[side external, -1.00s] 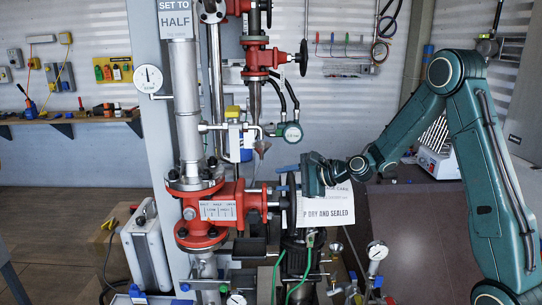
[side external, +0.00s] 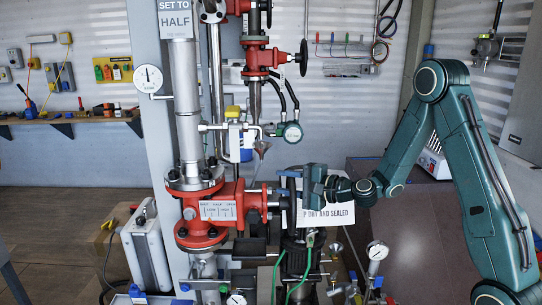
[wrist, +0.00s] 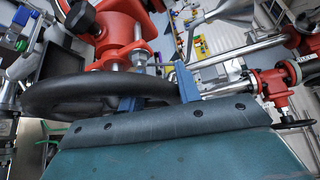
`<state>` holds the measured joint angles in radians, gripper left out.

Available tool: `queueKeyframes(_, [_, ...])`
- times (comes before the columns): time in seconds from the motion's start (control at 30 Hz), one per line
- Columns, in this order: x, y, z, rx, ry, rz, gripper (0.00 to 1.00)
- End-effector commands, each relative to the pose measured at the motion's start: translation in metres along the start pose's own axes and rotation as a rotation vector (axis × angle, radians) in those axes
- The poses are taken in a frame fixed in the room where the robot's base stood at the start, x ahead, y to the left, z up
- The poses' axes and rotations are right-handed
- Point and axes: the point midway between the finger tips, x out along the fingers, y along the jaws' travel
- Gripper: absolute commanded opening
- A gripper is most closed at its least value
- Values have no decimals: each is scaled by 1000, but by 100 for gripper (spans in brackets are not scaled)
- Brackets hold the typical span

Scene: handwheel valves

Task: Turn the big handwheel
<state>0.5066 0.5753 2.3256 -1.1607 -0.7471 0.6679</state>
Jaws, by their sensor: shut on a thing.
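The big handwheel (side external: 291,212) is black and seen nearly edge-on at the right end of the lower red valve (side external: 205,232). In the wrist view its thick black rim (wrist: 60,93) crosses the left half. My gripper (side external: 287,184) is at the upper part of the wheel. In the wrist view the blue fingers of my gripper (wrist: 157,92) stand on either side of the rim, shut on it. A scale plate (side external: 218,210) on the valve is marked for positions, but its pointer is not clear. A sign (side external: 177,20) reads "SET TO HALF".
A smaller black handwheel (side external: 303,57) is on the upper red valve (side external: 262,57). A white paper sign (side external: 335,213) hangs behind my gripper. Gauges (side external: 377,251), green hoses and fittings crowd the area below. A silver case (side external: 147,250) stands at left.

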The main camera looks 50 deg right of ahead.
Motion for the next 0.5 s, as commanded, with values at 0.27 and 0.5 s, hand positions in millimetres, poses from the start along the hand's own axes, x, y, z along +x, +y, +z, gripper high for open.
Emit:
queueKeyframes(0.27, [-1, 1, 5, 12, -12, 3, 37])
queueKeyframes(0.5, [0, 1, 4, 9, -10, 2, 37])
